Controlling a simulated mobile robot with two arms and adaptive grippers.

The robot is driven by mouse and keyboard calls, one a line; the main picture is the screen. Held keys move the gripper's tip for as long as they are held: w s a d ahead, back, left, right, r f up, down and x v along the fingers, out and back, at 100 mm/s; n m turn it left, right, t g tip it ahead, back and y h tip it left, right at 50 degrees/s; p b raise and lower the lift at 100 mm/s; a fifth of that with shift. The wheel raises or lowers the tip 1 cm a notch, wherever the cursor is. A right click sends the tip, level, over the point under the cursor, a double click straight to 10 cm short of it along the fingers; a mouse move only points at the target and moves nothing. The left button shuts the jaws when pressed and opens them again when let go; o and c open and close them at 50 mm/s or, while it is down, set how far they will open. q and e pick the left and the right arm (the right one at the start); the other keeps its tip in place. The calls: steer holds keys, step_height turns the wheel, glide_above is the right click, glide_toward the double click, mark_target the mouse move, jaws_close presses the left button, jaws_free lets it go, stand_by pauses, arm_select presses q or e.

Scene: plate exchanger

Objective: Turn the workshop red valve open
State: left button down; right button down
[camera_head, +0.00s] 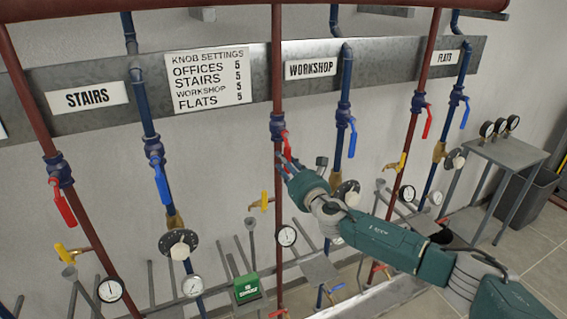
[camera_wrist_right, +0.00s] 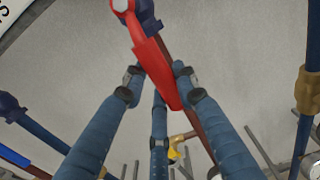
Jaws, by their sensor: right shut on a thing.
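The workshop red valve (camera_head: 279,123) sits on the red pipe left of the WORKSHOP sign (camera_head: 311,68). Its red handle (camera_head: 286,143) hangs down, nearly along the pipe. My right gripper (camera_head: 284,163) reaches in from the lower right and is at the lower part of the handle. In the right wrist view the red handle (camera_wrist_right: 153,66) lies between the blue fingers of my right gripper (camera_wrist_right: 157,82), which are shut on it. The gripper partly hides the handle's lower end in the head view. My left gripper is not in view.
The workshop blue valve (camera_head: 345,118) with its blue handle (camera_head: 352,138) is close on the right. A yellow handle (camera_head: 264,201) and a pressure gauge (camera_head: 287,236) are below. The STAIRS pipes stand left, the FLATS pipes right. A grey table (camera_head: 508,151) stands at right.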

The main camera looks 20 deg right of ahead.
steer(key=shift+d+f, duration=0.1)
steer(key=c, duration=1.3)
jaws_free()
steer(key=shift+s, duration=0.2)
steer(key=s, duration=1.1)
steer(key=shift+s+d, duration=0.25)
steer(key=shift+s, duration=0.05)
